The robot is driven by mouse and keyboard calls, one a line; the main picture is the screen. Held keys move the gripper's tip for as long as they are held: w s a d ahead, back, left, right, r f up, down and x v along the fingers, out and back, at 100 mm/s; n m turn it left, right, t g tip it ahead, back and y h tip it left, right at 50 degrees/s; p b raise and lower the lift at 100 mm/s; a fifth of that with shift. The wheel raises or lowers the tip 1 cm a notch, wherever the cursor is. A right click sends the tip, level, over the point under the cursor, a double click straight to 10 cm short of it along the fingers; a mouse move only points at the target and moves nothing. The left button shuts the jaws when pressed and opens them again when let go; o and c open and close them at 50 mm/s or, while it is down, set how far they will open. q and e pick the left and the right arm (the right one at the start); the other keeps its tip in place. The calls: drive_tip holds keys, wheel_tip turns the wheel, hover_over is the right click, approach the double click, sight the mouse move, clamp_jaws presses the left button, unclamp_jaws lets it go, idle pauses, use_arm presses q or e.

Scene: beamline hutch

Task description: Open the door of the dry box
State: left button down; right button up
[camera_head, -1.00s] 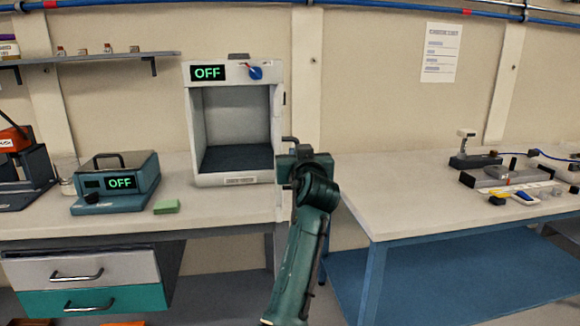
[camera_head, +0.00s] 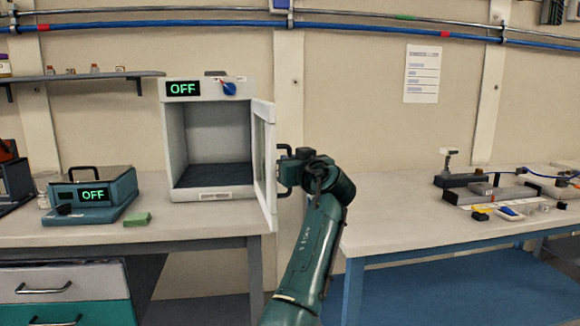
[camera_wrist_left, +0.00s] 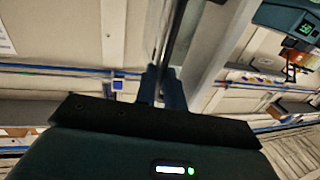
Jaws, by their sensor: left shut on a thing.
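The dry box (camera_head: 212,190) is a white cabinet on the left bench, with a green OFF display and a blue knob on top of its front. Its door (camera_head: 262,165) stands open, swung out on the right side toward me, and its inner face shows. The dark interior looks empty. My left gripper (camera_head: 284,172) is at the outer side of the door, shut on its handle. In the left wrist view the fingers (camera_wrist_left: 162,88) close on the dark handle bar (camera_wrist_left: 174,40), beside the pale door edge (camera_wrist_left: 218,55). My right gripper is out of view.
A teal instrument (camera_head: 92,198) with an OFF display and a green block (camera_head: 137,219) are left of the dry box. Drawers (camera_head: 62,282) are under that bench. The right bench (camera_head: 390,215) holds small equipment at its far right; its near left part is clear.

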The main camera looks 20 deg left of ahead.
use_arm(q)
drive_tip(key=shift+a+r, duration=0.15)
drive_tip(key=shift+r, duration=0.1)
drive_tip(key=c, duration=1.9)
unclamp_jaws()
drive_tip(key=shift+c, duration=0.2)
drive_tip(key=o, duration=0.3)
drive_tip(key=shift+a+f, duration=0.1)
drive_tip(key=shift+f, duration=0.05)
drive_tip(key=shift+o, duration=0.7)
drive_tip(key=shift+f, duration=0.1)
